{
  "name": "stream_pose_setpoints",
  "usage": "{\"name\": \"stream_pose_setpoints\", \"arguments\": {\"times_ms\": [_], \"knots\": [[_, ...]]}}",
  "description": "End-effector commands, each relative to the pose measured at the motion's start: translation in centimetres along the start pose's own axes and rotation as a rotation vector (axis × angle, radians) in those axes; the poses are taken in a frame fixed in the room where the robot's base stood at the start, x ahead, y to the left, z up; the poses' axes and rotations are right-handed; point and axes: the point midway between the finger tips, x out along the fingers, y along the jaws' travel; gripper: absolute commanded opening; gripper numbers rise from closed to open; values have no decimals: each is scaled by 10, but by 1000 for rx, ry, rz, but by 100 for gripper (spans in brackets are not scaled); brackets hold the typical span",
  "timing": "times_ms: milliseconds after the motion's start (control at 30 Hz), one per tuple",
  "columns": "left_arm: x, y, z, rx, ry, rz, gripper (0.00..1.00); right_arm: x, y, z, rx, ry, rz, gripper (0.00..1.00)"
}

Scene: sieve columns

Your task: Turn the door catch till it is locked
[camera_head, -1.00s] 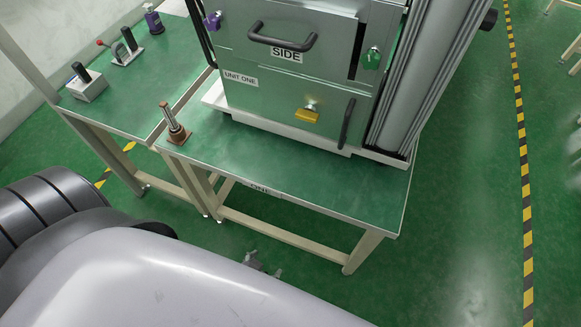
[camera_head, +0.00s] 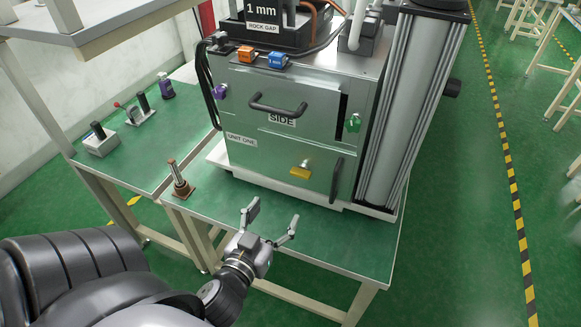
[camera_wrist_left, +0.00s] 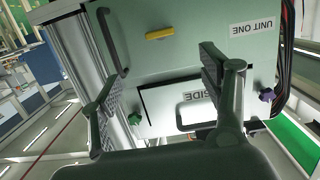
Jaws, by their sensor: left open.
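A steel cabinet labelled UNIT ONE (camera_head: 241,140) stands on the green-topped table. A yellow catch (camera_head: 300,171) sits on its lower front, looking roughly level; it also shows in the left wrist view (camera_wrist_left: 160,33), which is upside down. A green knob (camera_head: 353,123) and a purple knob (camera_head: 220,91) flank the upper SIDE panel. I cannot tell from its pose whether the yellow catch is locked. My left gripper (camera_head: 272,216) is open and empty, in front of and below the yellow catch, apart from the cabinet. My right gripper is not in view.
Black handles are on the SIDE panel (camera_head: 277,107) and the lower front (camera_head: 336,180). A copper-coloured post (camera_head: 179,182) stands at the table's left corner. A grey column (camera_head: 412,100) rises at the cabinet's right. The tabletop's front strip is clear.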

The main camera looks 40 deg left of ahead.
Motion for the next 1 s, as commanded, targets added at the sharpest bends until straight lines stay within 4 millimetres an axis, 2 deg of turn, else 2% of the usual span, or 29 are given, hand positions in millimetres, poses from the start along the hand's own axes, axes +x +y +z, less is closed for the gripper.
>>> {"name": "stream_pose_setpoints", "arguments": {"times_ms": [67,600,800,1000], "knots": [[14,0,-5,2,5,2,70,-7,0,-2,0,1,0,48],[120,0,-3,1,2,0,70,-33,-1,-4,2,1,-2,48],[147,0,-2,1,1,0,70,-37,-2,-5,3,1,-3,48],[158,0,0,0,0,0,70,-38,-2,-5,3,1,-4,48]]}}
